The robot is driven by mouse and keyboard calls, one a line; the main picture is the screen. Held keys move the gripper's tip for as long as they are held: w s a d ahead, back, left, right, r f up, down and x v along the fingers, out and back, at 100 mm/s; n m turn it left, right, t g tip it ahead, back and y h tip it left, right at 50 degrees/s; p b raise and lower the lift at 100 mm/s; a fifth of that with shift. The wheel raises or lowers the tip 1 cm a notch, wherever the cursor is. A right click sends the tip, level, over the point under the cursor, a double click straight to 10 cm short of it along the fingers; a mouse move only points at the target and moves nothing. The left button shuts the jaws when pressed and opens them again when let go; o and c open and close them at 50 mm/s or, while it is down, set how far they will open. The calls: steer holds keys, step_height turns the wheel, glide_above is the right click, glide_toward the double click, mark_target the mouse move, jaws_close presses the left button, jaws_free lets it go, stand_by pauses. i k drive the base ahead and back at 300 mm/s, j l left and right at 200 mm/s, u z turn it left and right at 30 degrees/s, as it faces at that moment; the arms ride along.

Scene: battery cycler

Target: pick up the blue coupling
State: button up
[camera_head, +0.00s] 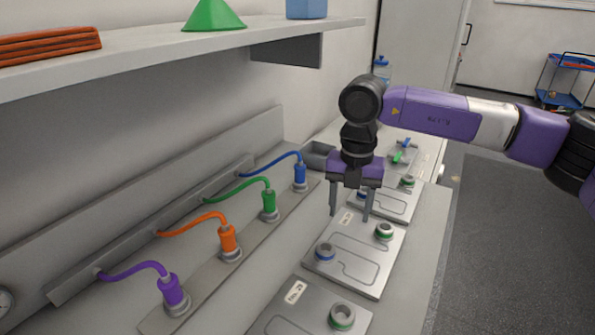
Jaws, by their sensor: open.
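The blue coupling (300,174) stands upright in a round socket at the far end of the row along the wall, with a blue hose (272,165) running from its top to the wall rail. My gripper (350,214) points down with its two fingers apart and nothing between them. It is to the right of the blue coupling in the picture, over the metal plates, and does not touch the coupling. How high the fingertips are above the plates I cannot tell.
Green (269,204), orange (228,239) and purple (172,290) couplings stand in the same row. Metal plates with ringed ports lie to the right, including a middle plate (345,273). A shelf (200,52) overhangs the left side, bearing a green cone (213,15).

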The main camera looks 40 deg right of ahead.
mark_target(299, 167)
steer(key=i+l, duration=0.2)
steer(key=i, duration=0.25)
steer(key=i+l, duration=0.2)
steer(key=i, duration=0.25)
